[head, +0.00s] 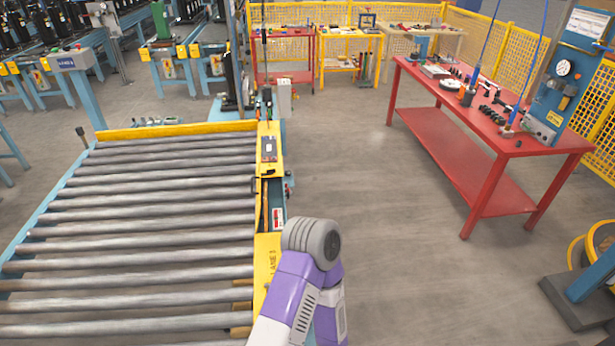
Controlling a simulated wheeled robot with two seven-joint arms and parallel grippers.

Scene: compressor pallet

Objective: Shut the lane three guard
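A yellow guard strip (267,262) with dark lettering that seems to read LANE 3 runs along the right side of the roller conveyor (150,212). Beyond it is an open gap (265,205) in the yellow cover, with dark and orange parts showing inside. A yellow cover section with a dark panel (269,148) stands at the far end of the gap. I cannot tell which piece is the hinged part. One of my arms, purple and white with a grey joint, rises from the bottom beside the strip and hides part of it. Neither gripper is visible.
A red workbench (450,122) with tools and a blue gauge stand (562,75) is at right. Yellow mesh fencing (505,45) runs behind. A dark-based blue stand (590,285) is at lower right. The grey floor (400,240) between conveyor and bench is clear.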

